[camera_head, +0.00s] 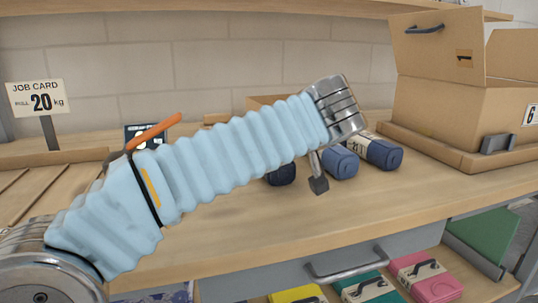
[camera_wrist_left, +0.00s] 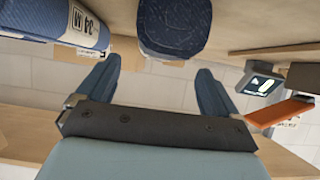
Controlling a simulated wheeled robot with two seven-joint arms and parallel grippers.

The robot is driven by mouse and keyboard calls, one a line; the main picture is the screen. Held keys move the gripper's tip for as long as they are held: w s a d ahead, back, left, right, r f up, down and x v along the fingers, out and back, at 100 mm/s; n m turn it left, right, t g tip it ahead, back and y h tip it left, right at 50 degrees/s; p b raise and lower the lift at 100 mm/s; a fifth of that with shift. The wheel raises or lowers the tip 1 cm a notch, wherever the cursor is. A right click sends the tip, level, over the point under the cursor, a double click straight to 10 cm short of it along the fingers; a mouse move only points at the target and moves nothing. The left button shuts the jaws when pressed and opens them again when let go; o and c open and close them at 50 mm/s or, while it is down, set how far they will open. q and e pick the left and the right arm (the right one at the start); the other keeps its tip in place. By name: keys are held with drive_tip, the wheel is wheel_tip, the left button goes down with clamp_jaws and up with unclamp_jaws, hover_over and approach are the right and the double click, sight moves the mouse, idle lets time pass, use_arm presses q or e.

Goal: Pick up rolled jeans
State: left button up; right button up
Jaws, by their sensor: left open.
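Three rolled jeans lie side by side on the wooden bench in the head view: a dark navy one (camera_head: 281,174) partly behind my arm, a mid-blue one (camera_head: 342,163), and a navy one with a pale label (camera_head: 382,152). My left gripper (camera_head: 318,184) is mostly hidden by its wrist, with one dark finger showing. In the left wrist view, my gripper (camera_wrist_left: 160,67) is open and empty. A dark denim roll (camera_wrist_left: 175,24) lies ahead of the gap between the fingers, apart from them. A labelled blue roll (camera_wrist_left: 80,22) is to its left. My right gripper is not in view.
An open cardboard box (camera_head: 450,105) stands at the back right on a wooden tray. A job card (camera_head: 36,98) reading 20 kg stands at left. A small display (camera_head: 148,137) and orange bar (camera_head: 155,132) are behind my arm. The front bench top (camera_head: 300,225) is clear.

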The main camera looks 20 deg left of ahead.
use_arm(q)
drive_tip(key=p+x, duration=0.1)
drive_tip(key=x, duration=0.4)
drive_tip(key=shift+w+a+f, duration=0.1)
drive_tip(key=shift+w+f, duration=0.15)
drive_tip(key=shift+f, duration=0.05)
drive_tip(key=shift+r, duration=0.1)
drive_tip(key=c, duration=1.4)
drive_tip(key=shift+r, duration=0.5)
drive_tip(key=s+d+r, duration=0.1)
drive_tip(key=r, duration=0.1)
drive_tip(key=s+r, duration=0.1)
drive_tip(key=r, duration=0.2)
drive_tip(key=s+d+r, duration=0.1)
drive_tip(key=r, duration=0.1)
drive_tip(key=shift+s+d+r+p, duration=0.3)
drive_tip(key=shift+s, duration=0.05)
drive_tip(key=v, duration=1)
drive_tip(key=shift+s+d+f, duration=0.15)
drive_tip(key=shift+s+f, duration=0.05)
drive_tip(key=shift+s, duration=0.2)
